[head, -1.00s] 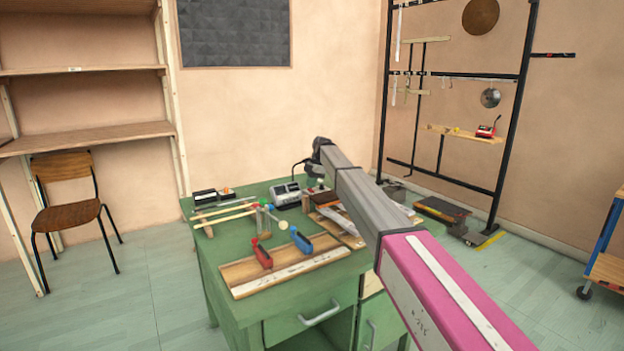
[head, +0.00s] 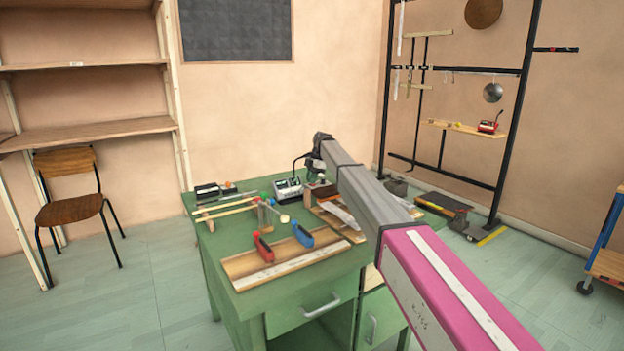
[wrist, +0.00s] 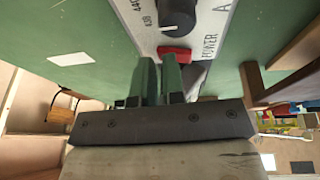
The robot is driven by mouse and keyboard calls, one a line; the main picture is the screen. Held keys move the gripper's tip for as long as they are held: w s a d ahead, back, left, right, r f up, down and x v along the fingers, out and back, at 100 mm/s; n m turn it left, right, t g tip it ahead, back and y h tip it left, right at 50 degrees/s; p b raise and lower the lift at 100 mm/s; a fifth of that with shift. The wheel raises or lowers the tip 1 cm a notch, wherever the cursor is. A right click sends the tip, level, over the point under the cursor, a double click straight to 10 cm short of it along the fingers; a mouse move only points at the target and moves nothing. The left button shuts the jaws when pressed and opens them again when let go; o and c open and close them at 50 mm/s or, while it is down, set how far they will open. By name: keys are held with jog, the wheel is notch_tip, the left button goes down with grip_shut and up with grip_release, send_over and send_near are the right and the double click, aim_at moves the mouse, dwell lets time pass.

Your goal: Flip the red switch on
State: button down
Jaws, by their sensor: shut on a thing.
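The red switch (wrist: 176,54) shows in the wrist view on a pale panel (wrist: 147,32), beside the word POWER and below a black knob (wrist: 178,14). The panel appears to belong to the small grey box (head: 289,190) on the green desk in the head view. My gripper (wrist: 160,66) has its two fingers at the switch, with a narrow gap between them. The right finger overlaps the switch and hides part of it. The jaws are shut on the switch; which way it is set is hard to tell. In the head view my arm hides most of the gripper.
The green desk (head: 330,291) holds a wooden board (head: 270,274) with red (head: 263,247) and blue (head: 303,235) handled pieces. Wooden sticks (head: 225,210) lie left of the box. In the wrist view, a brown wooden piece (wrist: 290,55) stands close on the right.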

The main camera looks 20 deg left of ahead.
jog(key=shift+a+f, duration=0.1)
jog(key=shift+f, duration=0.55)
jog(key=shift+s+d, duration=0.6)
jog(key=shift+r, duration=0.55)
jog(key=w+r, duration=0.3)
jog(key=r, duration=1)
jog(key=shift+w+d+r, duration=0.2)
jog(key=shift+w+r, duration=0.1)
jog(key=shift+w, duration=0.1)
jog(key=shift+s+d+r, duration=0.2)
jog(key=shift+s+d, duration=0.8)
jog(key=shift+d, duration=0.1)
